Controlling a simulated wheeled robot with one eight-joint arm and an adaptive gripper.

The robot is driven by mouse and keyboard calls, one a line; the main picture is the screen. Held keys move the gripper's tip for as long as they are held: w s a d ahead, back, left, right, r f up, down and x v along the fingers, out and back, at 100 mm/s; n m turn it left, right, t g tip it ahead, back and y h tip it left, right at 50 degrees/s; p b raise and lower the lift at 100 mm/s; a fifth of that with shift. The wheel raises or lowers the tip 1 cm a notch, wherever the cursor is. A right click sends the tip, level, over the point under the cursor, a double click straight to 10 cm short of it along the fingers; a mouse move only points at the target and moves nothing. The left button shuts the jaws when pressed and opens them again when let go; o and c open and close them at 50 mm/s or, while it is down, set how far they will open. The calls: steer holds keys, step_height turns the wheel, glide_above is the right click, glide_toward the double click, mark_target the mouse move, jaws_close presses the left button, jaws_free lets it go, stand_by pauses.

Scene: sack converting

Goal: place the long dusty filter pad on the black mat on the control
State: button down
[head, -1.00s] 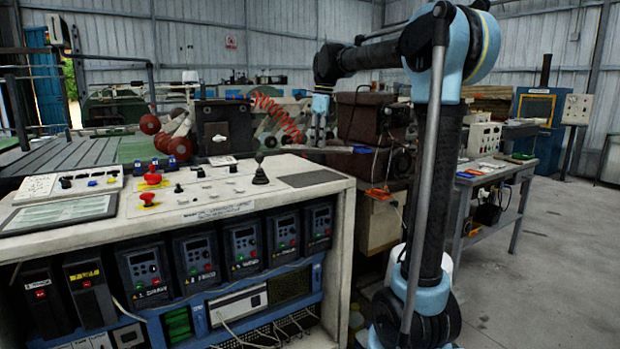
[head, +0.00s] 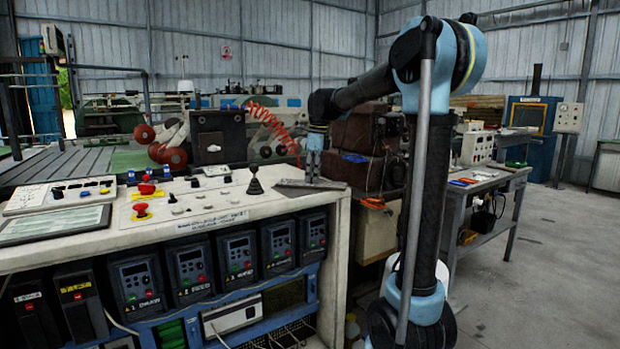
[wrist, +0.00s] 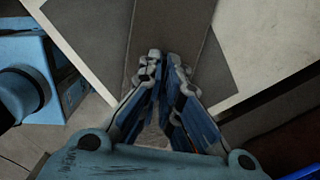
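The long dusty filter pad (head: 318,183) is a flat grey-brown strip at the right end of the control desk's top, over the black mat. In the wrist view the pad (wrist: 172,25) runs up the picture from between my fingers. The dark mat (wrist: 98,30) shows on both sides of it, with a pale border beyond. My gripper (head: 313,178) points down at the pad, and its fingers (wrist: 163,62) close in on it. The pad looks level and at or very near the mat; I cannot tell whether it touches. The pad hides part of the mat.
The control desk (head: 200,208) carries a black joystick (head: 254,182), red buttons and small knobs left of the pad. A red coiled hose (head: 272,122) hangs behind. Brown machine boxes (head: 365,140) stand behind and right of my gripper. A grey workbench (head: 480,185) is further right.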

steer(key=c, duration=1.8)
jaws_free()
steer(key=shift+f, duration=0.1)
step_height(320, 180, up, 12)
steer(key=d, duration=0.1)
steer(key=shift+s+d, duration=0.15)
steer(key=shift+d, duration=0.05)
